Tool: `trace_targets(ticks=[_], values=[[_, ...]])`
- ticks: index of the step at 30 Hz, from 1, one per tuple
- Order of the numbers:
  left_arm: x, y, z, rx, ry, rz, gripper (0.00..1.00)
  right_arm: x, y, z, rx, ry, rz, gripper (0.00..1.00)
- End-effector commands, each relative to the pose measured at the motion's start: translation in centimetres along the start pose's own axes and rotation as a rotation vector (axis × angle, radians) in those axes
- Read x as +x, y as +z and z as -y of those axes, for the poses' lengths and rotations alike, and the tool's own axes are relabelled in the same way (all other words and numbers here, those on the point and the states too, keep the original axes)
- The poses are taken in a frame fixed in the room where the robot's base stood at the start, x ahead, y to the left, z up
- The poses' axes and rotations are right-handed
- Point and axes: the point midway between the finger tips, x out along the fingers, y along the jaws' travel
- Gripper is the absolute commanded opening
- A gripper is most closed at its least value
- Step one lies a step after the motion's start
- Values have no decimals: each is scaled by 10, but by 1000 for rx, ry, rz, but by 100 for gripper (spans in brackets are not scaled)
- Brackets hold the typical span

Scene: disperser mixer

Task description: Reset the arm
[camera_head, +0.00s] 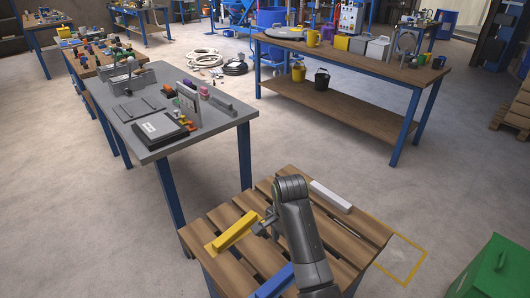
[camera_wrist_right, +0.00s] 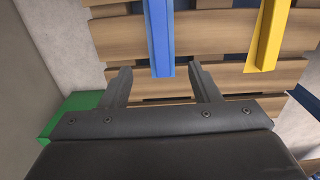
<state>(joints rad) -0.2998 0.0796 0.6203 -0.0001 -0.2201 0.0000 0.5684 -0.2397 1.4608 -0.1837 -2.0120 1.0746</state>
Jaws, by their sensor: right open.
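My right gripper (camera_head: 262,228) hangs over a slatted wooden pallet-like table in the head view. In the right wrist view its two fingers (camera_wrist_right: 162,80) are apart with nothing held between them. A blue bar (camera_head: 272,283) lies on the slats, partly hidden by my arm; in the wrist view the blue bar (camera_wrist_right: 160,35) ends just beyond the gap between the fingers. A yellow bar (camera_head: 235,230) lies to the left of the gripper, and in the wrist view the yellow bar (camera_wrist_right: 268,35) is at upper right. My left gripper is not in view.
A white bar (camera_head: 331,196) lies at the back right of the slatted table (camera_head: 350,225). A grey workbench (camera_head: 215,118) with devices stands behind left. A long wooden bench (camera_head: 400,72) stands at the back. A green bin (camera_head: 495,270) is at lower right. Open floor lies between.

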Motion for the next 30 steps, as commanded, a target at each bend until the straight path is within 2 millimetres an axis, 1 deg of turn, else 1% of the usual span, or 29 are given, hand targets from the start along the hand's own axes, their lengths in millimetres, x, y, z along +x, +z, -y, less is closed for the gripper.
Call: trace_targets(ticks=[2,5,8,11,12,14,15,17,18,20,21,24,27,30], values=[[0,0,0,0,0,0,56,2,-1,-2,-2,-1,0,56],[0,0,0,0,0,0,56,12,-5,-14,-15,-10,-1,56],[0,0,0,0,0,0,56,30,-13,-41,-49,-30,-10,56],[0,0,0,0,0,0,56,50,-21,-80,-106,-54,-33,56],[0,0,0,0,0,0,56,58,-23,-97,-132,-62,-45,56],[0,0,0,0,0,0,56,67,-26,-122,-174,-72,-67,56],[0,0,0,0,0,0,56,72,-27,-139,-204,-77,-84,56],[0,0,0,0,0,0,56,78,-28,-165,-251,-83,-110,56],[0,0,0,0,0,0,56,80,-27,-182,-283,-84,-128,56],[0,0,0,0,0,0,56,83,-26,-208,-335,-82,-157,56],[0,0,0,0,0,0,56,83,-24,-225,-373,-81,-177,56],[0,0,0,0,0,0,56,80,-18,-266,-468,-69,-226,56],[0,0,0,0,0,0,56,73,-11,-297,-557,-57,-267,56],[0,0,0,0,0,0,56,65,-4,-320,-631,-44,-298,56]])
